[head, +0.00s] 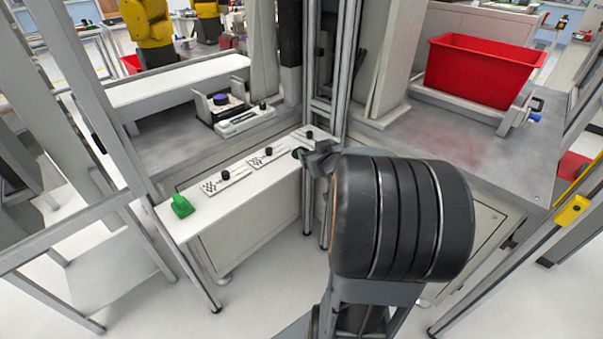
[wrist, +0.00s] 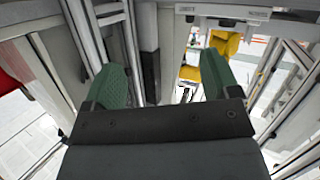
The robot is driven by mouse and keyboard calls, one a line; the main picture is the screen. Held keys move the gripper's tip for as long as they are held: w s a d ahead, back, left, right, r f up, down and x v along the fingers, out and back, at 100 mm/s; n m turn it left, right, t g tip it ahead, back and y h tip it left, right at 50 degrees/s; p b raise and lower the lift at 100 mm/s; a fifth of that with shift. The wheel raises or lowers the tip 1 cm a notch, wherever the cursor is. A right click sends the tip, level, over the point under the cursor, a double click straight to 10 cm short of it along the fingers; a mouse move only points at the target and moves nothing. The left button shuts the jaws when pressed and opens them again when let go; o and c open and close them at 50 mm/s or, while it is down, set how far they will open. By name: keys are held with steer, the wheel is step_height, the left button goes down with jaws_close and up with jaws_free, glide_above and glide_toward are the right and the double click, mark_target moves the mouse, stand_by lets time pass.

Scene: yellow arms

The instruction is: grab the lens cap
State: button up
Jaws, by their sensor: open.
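Small black round pieces stand on white marked plates along the narrow white table: one at the left (head: 225,175), one in the middle (head: 268,151) and one at the right (head: 309,134). They are too small for me to tell which, if any, is the lens cap. My gripper (head: 300,153) is small in the head view, over the right end of that table, partly hidden behind my arm. In the wrist view its two green fingers (wrist: 162,80) are spread apart with nothing between them. No lens cap shows in the wrist view.
A green object (head: 182,206) sits at the white table's left end. Behind is a device with a dark purple top (head: 220,98). A red bin (head: 482,70) stands on the right grey table. Metal frame posts (head: 318,60) rise close behind my gripper.

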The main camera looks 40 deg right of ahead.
steer(key=s+d+f+n+t+y+b, duration=0.1)
steer(key=d+f+t+y+b, duration=0.1)
steer(key=f+b, duration=0.15)
steer(key=s+d+f+t+y+b, duration=0.1)
steer(key=s+f+y+b, duration=0.1)
steer(key=f, duration=0.2)
steer(key=shift+t, duration=0.3)
steer(key=w+b, duration=0.2)
steer(key=w, duration=1.1)
steer(key=shift+w+d+f, duration=0.1)
steer(key=shift+w+f, duration=0.05)
steer(key=shift+w, duration=0.1)
steer(key=c, duration=0.7)
